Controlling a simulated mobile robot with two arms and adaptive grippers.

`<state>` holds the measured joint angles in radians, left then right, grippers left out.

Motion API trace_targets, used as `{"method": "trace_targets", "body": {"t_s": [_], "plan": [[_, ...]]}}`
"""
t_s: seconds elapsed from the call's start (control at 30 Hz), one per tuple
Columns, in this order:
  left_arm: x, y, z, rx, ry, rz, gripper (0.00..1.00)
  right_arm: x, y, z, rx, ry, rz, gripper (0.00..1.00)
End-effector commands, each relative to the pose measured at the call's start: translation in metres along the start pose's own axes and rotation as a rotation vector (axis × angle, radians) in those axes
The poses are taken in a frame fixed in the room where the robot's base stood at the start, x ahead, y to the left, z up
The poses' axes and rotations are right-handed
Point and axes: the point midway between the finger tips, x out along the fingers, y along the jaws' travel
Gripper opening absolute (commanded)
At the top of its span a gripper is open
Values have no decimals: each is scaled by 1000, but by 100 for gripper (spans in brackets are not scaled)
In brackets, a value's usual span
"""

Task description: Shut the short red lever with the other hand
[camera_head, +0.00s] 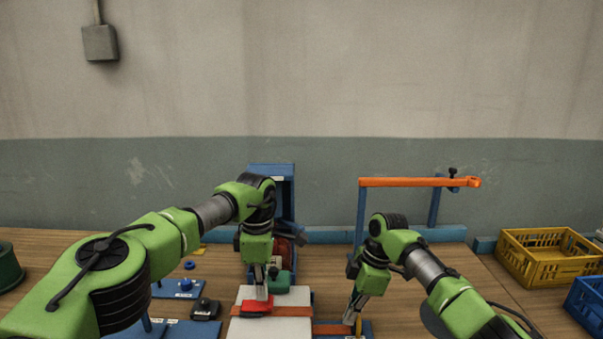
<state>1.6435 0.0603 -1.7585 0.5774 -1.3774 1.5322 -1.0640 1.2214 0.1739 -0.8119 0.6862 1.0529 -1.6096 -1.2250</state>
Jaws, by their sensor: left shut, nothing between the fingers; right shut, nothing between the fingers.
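A short red piece (256,306), the only clearly red lever-like thing, lies low over the pale block (271,328). My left gripper (262,294) points down at it with its fingers shut and empty. The fingertips are at the red piece; I cannot tell whether they press on it. The far side of the red piece is partly hidden by my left fingers.
A blue frame (271,169) with a green part (279,282) stands behind my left gripper. A long orange bar (415,182) spans blue posts behind my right arm. A black block (205,309) lies left. Yellow (540,262) and blue crates (585,302) stand right.

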Motion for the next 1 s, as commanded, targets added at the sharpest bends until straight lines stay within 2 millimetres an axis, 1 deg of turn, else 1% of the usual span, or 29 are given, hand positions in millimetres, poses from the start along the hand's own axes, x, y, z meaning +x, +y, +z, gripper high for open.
{"method": "trace_targets", "body": {"t_s": [0.03,0.7,0.9,1.0], "plan": [[-4,0,0,0,-1,2,0,2,-1,5,6,-8,-4,0],[-72,0,0,0,0,2,0,2,-1,5,6,-8,-4,0],[-86,0,0,0,0,0,0,2,-1,5,6,-8,-4,0],[-88,0,0,0,0,0,0,2,-1,5,6,-9,-4,0]]}}
